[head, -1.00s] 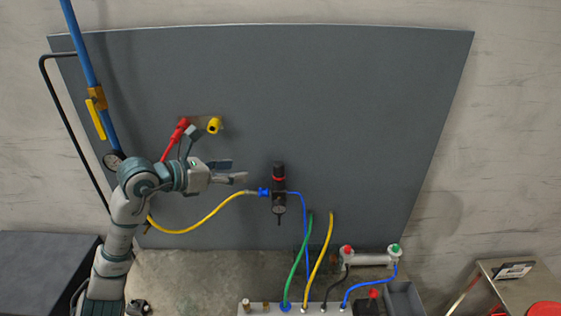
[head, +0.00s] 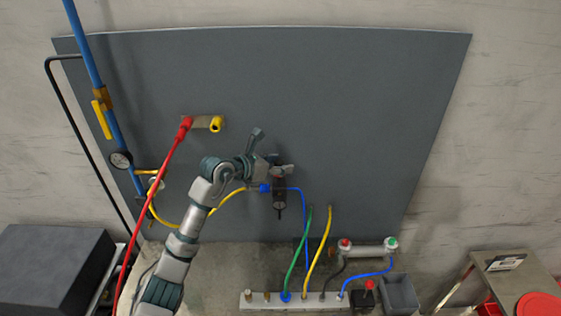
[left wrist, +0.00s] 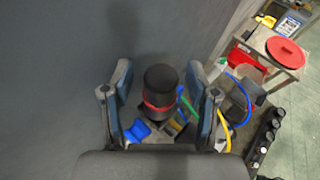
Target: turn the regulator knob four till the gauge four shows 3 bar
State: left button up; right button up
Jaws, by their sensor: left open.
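The regulator knob four (left wrist: 161,78) is a black cylinder with a red ring, seen between my gripper's two fingers in the left wrist view. My left gripper (head: 284,166) is open, with a finger on each side of the knob; I cannot tell whether either finger touches it. In the head view the gripper hides most of the knob. The regulator body (head: 279,192) hangs below on the grey panel, with a small dark gauge (head: 279,209) at its lower part. That gauge's reading is too small to make out. My right gripper is not in view.
A blue hose (head: 303,215) and a yellow hose (head: 226,199) join the regulator. A blue pipe with another gauge (head: 121,160) stands at left. A fitting block (head: 262,306) is below.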

pick_arm(q)
jog(key=shift+w+a+f, duration=0.1)
jog(key=shift+a, duration=0.05)
jog(key=shift+d, duration=0.3)
grip_shut()
